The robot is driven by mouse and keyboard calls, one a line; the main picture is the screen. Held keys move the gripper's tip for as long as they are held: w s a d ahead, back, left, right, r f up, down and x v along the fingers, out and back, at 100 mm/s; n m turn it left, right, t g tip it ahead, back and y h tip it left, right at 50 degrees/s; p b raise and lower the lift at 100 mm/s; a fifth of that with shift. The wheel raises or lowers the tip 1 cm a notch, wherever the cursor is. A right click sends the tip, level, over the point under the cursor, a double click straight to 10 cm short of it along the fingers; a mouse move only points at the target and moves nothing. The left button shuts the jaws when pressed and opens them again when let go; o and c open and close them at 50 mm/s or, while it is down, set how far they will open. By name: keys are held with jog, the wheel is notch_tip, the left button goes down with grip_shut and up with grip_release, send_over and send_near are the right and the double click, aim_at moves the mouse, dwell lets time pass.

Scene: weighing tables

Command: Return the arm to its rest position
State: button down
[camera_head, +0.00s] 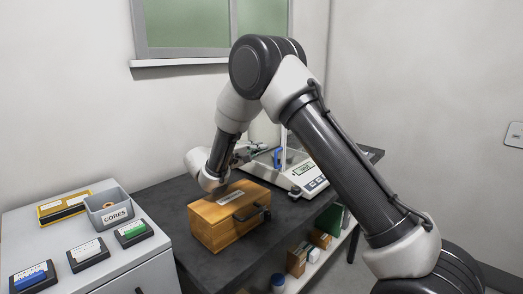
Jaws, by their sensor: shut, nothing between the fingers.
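My arm arches over the dark table (185,205) with its elbow high, in front of the window. My gripper (256,149) is small in the view, beyond the wrist, pointing right toward the balance (304,181). It looks shut and empty. It is above and behind the wooden box (215,228), close to the left side of the balance in the picture. Whether it touches anything there I cannot tell. A blue thing (278,158) shows at the balance, partly hidden.
A grey cabinet (150,265) at left bears a "CORES" bin (112,212), a yellow-framed tray (62,206) and several dark blocks with coloured labels. A lower shelf (305,276) holds boxes and a blue-lidded jar (278,283). Walls stand behind and right.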

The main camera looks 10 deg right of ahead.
jog(key=w+a+r+v, duration=0.1)
jog(key=v, duration=0.9)
jog(key=s+d+r+m+g+y, duration=0.2)
jog(key=s+d+r+g+y, duration=0.15)
jog(key=s+d, duration=0.65)
jog(key=s+d+r+m+g+y, duration=0.15)
jog(key=s+d+r+g, duration=0.4)
jog(key=d, duration=0.75)
jog(key=s+d+f+t+y, duration=0.1)
jog(key=s+y, duration=0.4)
jog(key=s, duration=0.6)
jog(key=s+d+f+t+y, duration=0.1)
jog(key=s+t+y, duration=0.2)
jog(key=s, duration=0.9)
jog(key=shift+d+f+y, duration=0.25)
jog(key=shift+f+y, duration=0.1)
jog(key=shift+y, duration=0.65)
jog(key=shift+s+m, duration=0.15)
jog(key=shift+m, duration=0.1)
